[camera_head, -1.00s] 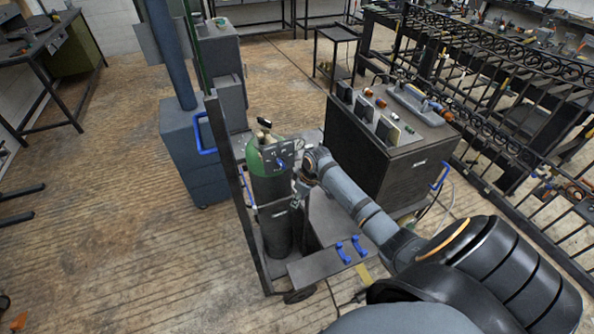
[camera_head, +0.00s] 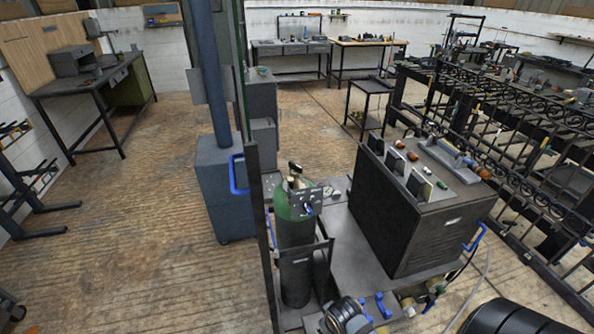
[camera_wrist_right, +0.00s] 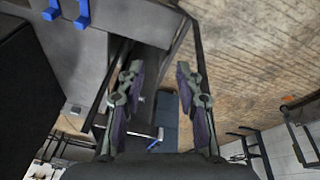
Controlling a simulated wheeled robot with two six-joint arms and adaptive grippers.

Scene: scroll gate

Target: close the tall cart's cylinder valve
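The cylinder (camera_head: 295,260), dark with a green shoulder, stands upright in the tall cart (camera_head: 262,250) in the head view. Its valve (camera_head: 294,172) is on top, with a dark knob and a brassy body. A dark panel with a small blue part (camera_head: 308,203) sits just in front of it. I cannot tell whether the valve is open or closed. My right gripper (camera_wrist_right: 158,92) is open in the right wrist view, its two fingers apart with nothing between them. In the head view, part of my right arm shows low, in front of the cart and below the valve. My left gripper is not in view.
A dark machine box (camera_head: 425,215) with knobs stands right of the cylinder. A blue-grey cabinet (camera_head: 222,195) with a column stands behind left. A black fence (camera_head: 530,140) runs along the right.

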